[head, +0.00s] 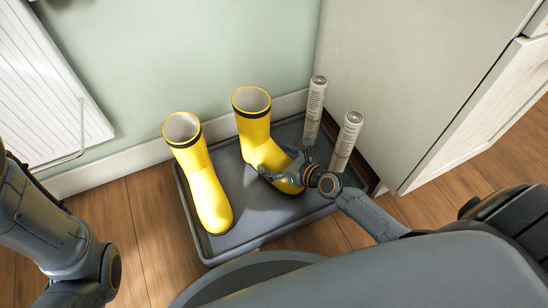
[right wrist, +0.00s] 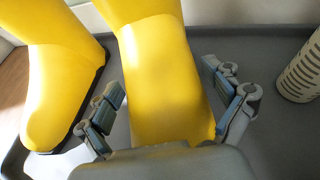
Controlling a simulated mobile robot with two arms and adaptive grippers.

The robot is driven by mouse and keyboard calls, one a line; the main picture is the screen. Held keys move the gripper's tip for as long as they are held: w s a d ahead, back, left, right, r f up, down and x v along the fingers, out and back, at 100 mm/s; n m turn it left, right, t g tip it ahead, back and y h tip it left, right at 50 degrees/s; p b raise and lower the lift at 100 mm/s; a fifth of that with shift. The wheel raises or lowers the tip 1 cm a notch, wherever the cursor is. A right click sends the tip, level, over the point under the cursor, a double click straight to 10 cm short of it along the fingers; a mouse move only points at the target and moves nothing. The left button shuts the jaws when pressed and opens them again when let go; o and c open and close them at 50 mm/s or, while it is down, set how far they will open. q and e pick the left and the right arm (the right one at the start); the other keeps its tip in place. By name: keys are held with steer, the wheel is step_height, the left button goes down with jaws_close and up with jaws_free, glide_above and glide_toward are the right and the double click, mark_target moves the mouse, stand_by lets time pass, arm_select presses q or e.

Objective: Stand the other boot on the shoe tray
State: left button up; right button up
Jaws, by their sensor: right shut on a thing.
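Two yellow boots with black bands near the top stand upright on the dark grey shoe tray (head: 243,240). The left boot (head: 208,190) stands near the tray's left side, its toe toward the front. The right boot (head: 255,133) is on the tray's middle part; it fills the centre of the right wrist view (right wrist: 165,60). My right gripper (head: 287,170) is shut on the right boot's foot, with a finger on each side. The gripper hides part of the toe, and I cannot tell whether the sole rests fully on the tray. My left arm shows at the left edge, but its gripper does not.
Two pale perforated cylinders, one farther back (head: 315,100) and one nearer (head: 347,135), stand by the tray's right end. A white cabinet (head: 430,90) rises at the right. A white radiator (head: 45,95) hangs at the left. Wooden floor (head: 140,230) is clear left of the tray.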

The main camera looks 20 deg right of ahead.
steer(key=shift+f+b, duration=0.5)
steer(key=shift+f, duration=0.05)
steer(key=o, duration=1.4)
